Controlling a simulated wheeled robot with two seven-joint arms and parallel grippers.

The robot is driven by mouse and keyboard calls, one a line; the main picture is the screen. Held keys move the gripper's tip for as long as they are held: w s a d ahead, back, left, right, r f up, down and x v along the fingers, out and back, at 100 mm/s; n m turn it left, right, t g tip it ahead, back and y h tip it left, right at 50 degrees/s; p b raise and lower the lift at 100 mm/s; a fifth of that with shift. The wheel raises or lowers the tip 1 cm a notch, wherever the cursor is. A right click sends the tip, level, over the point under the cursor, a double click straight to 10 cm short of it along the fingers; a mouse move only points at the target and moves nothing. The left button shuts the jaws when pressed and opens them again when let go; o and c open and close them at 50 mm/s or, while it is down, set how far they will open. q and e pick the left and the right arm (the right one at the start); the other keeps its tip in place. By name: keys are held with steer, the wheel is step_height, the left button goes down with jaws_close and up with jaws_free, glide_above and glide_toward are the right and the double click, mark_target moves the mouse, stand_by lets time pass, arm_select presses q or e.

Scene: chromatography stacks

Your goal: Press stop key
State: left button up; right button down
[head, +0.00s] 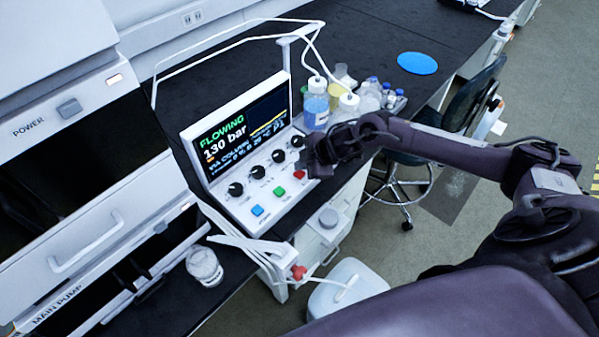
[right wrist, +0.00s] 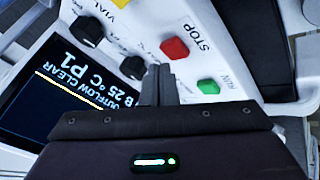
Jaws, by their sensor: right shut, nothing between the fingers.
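The stop key is a red square button (head: 299,174) at the right end of the control panel's (head: 240,208) sloped front. In the right wrist view the red key (right wrist: 174,48) has the word STOP beside it. My right gripper (head: 308,166) is over the panel's right end, close to the red key. In the right wrist view its two fingers (right wrist: 158,72) are together and empty, with their tips just short of the red key in the picture. I cannot tell whether they touch the panel. My left gripper is not in view.
A green RUN key (right wrist: 208,87) and a blue key (head: 257,211) share the panel with several black knobs (head: 236,189). The screen (head: 240,133) reads FLOWING, 130 bar. Bottles (head: 316,103) stand behind the panel. A glass jar (head: 204,266) stands at front left.

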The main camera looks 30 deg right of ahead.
mark_target(302, 174)
stand_by(0.7)
steer(key=shift+f, duration=0.45)
steer(key=shift+f+b, duration=0.5)
stand_by(0.5)
stand_by(0.4)
steer(key=shift+r+p, duration=0.95)
steer(key=shift+p, duration=0.05)
steer(key=shift+r, duration=0.1)
step_height(302, 174, up, 5)
steer(key=p, duration=0.5)
